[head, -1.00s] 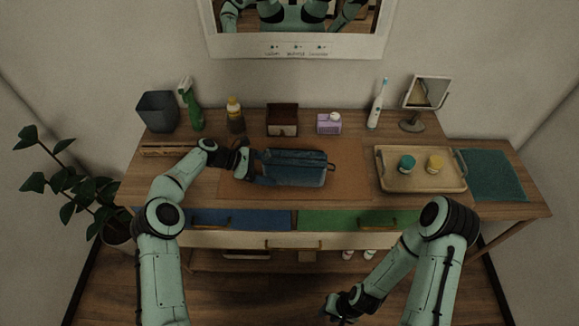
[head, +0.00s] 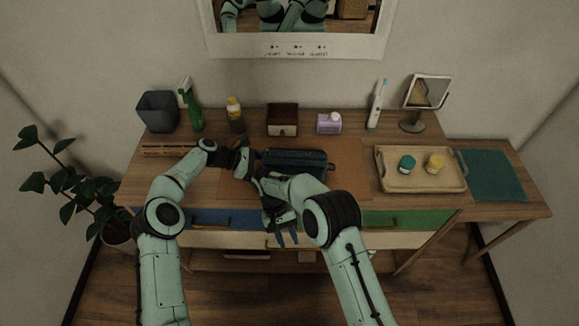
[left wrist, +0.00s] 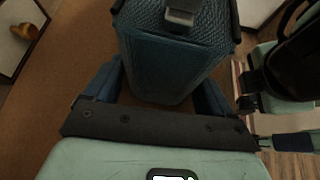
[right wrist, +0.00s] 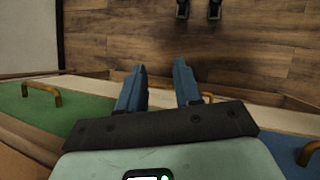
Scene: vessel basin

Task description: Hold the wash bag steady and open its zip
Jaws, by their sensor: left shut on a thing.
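The blue wash bag (head: 303,158) lies on the brown mat (head: 348,183), partly hidden by my right arm in the head view. My left gripper (head: 250,167) is shut on the bag's left end. In the left wrist view the bag (left wrist: 172,62) sits between my left fingers (left wrist: 160,92), with a grey tab (left wrist: 180,18) on its top edge. The zip itself is not clear. My right gripper (head: 285,241) is open and empty, in front of the drawers and pointing down. Its fingers (right wrist: 160,82) stand apart in the right wrist view.
A wooden tray (head: 390,180) with a teal jar (head: 407,163) and a yellow jar (head: 434,163) stands right of the mat. Bottles, a box and a mirror (head: 428,92) line the back. Blue and green drawer fronts (head: 408,219) lie below the table edge.

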